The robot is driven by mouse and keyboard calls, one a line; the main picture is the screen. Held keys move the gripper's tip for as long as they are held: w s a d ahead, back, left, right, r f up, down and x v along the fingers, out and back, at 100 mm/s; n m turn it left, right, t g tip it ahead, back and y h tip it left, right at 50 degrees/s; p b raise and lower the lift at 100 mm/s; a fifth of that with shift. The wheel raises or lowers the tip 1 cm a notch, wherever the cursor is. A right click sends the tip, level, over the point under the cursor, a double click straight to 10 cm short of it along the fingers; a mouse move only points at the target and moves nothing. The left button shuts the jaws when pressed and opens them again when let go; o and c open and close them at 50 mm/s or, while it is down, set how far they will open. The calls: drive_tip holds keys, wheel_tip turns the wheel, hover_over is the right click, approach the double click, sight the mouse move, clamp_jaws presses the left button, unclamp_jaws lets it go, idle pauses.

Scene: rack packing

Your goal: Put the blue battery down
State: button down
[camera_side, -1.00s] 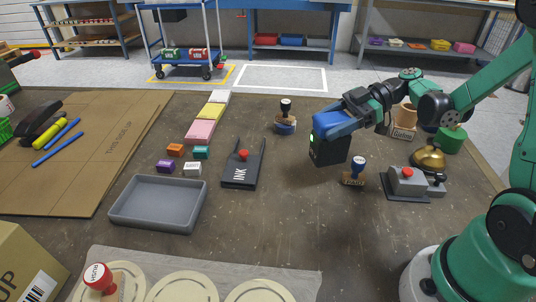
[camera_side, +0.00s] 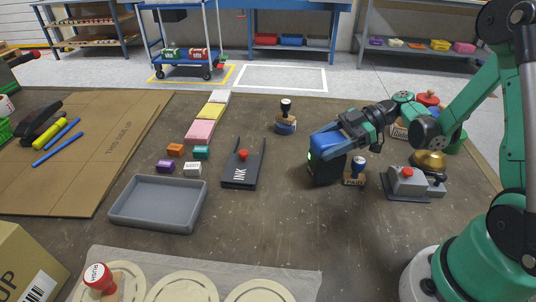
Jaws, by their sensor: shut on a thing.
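The battery (camera_side: 325,171) is a dark block with a blue top and a small green light on its left side. It is upright at the right of the table's middle, low at the table surface; I cannot tell whether its base touches. My gripper (camera_side: 338,142) is shut on the blue top from the right. The gripper's fingertips blend with the blue part, so their exact contact is hard to see.
A grey device with a red button (camera_side: 407,178) and a brass bell (camera_side: 430,162) are further right. Bare table lies in front.

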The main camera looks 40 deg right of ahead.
drive_tip(key=shift+c, duration=0.6)
unclamp_jaws()
drive_tip(key=shift+f, duration=0.1)
